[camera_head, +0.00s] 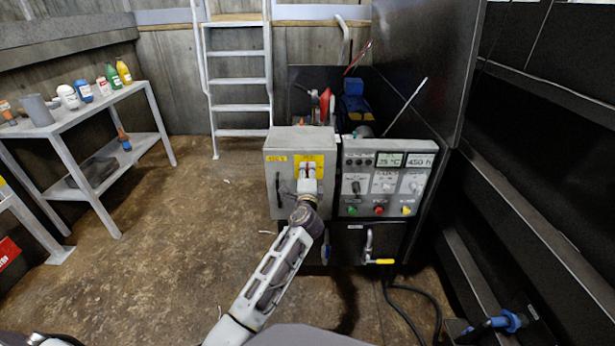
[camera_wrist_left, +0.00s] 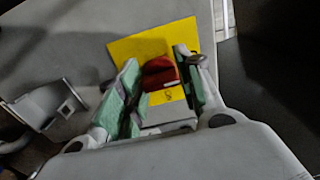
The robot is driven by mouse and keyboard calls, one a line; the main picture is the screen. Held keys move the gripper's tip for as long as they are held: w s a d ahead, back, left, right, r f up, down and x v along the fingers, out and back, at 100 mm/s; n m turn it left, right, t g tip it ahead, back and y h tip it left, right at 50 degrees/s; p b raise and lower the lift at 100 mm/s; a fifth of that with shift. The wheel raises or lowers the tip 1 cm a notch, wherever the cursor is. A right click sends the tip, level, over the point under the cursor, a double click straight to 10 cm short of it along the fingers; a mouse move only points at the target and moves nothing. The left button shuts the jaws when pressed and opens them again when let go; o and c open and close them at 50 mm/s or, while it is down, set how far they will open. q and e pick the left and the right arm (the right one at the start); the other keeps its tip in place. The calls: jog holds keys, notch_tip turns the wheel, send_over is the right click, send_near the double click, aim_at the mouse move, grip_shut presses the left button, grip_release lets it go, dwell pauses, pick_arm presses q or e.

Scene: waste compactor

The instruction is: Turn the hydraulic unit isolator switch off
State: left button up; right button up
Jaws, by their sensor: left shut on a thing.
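The isolator switch has a red handle (camera_wrist_left: 158,74) in front of a yellow plate (camera_wrist_left: 128,47), seen in the left wrist view. In the head view the yellow plate (camera_head: 317,160) is on the front of a grey cabinet (camera_head: 277,207), and my gripper hides the red handle there. My left gripper (camera_head: 307,172) is at the plate. In the left wrist view its green-padded fingers (camera_wrist_left: 160,84) are on both sides of the red handle, shut on it. The handle's exact turn position is hard to tell. My right gripper is not in view.
A control panel (camera_head: 386,160) with displays, knobs and buttons adjoins the cabinet on the right. Below it is a yellow-handled valve (camera_head: 381,262). A bench with bottles (camera_head: 108,95) stands at left, a ladder (camera_head: 238,85) behind. The floor between is mostly clear.

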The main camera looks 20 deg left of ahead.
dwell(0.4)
pick_arm(q)
jog(key=o, duration=1)
jog(key=shift+a, duration=0.1)
jog(key=shift+s, duration=0.15)
jog(key=shift+v, duration=3.6)
